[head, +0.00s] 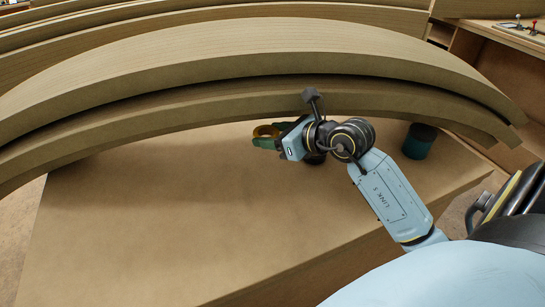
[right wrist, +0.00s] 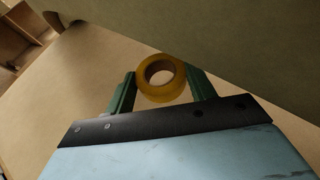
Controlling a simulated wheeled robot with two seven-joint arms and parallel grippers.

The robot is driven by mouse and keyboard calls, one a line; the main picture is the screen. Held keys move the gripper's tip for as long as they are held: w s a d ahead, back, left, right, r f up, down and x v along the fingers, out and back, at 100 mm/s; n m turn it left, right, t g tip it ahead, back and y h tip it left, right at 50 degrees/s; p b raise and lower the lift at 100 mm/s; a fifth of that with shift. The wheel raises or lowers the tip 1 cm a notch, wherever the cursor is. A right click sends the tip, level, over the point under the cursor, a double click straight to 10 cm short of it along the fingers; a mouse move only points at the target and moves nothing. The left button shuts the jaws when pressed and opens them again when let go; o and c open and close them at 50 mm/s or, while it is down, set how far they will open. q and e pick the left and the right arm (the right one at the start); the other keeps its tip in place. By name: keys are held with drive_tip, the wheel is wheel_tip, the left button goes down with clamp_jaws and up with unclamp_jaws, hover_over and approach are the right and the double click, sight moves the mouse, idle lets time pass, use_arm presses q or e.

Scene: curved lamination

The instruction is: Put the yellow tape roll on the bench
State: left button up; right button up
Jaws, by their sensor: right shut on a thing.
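The yellow tape roll (right wrist: 160,92) is between the two green fingers of my right gripper (right wrist: 161,88) in the right wrist view. In the head view the roll (head: 265,131) shows at the tip of my right gripper (head: 266,138), which is shut on it. Roll and gripper are over the brown bench top (head: 170,220), close to the near edge of the curved wood. I cannot tell whether the roll touches the bench top. My left gripper is not in view.
Large curved laminated wood pieces (head: 270,60) arch over the back of the bench. A dark teal cylinder (head: 419,141) stands on the bench right of my right arm. The bench top left and front of the gripper is clear.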

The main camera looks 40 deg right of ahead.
sight(273, 165)
drive_tip(key=shift+s+f, duration=0.2)
drive_tip(key=shift+f, duration=0.85)
wheel_tip(273, 165, down, 4)
drive_tip(key=shift+r+b, duration=0.1)
drive_tip(key=shift+b, duration=0.55)
drive_tip(key=shift+w+f, duration=0.15)
drive_tip(key=shift+f, duration=0.55)
drive_tip(key=o, duration=1)
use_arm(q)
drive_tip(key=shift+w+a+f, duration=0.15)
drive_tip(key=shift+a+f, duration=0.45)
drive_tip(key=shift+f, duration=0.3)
